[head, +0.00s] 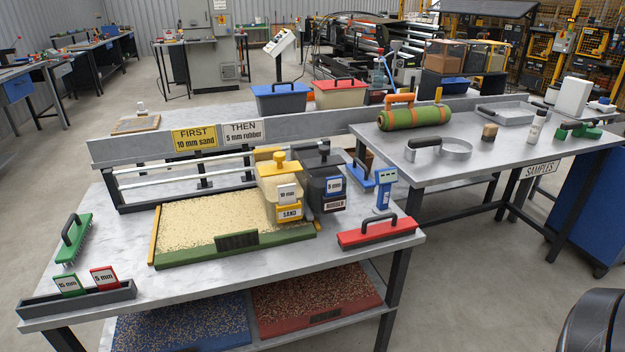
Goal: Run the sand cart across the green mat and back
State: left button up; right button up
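The green mat (285,239) lies on the near table, its green front edge showing and its top covered with pale sand-coloured grains (205,226). The sand cart (268,184), a cream hopper with a yellow knob and a "10 mm SAND" label, stands upright at the mat's right end. Neither of my grippers is in view.
A green brush (74,240) and a grey holder with cards (80,301) are at left. A sign rail (150,150) runs behind. A turf roll (415,118) lies on the right table.

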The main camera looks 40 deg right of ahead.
aim_at(272, 169)
jog(key=u, duration=1.7)
jog(key=k, duration=0.1)
jog(key=z, duration=2.35)
jog(key=i, duration=0.75)
jog(key=u, duration=0.5)
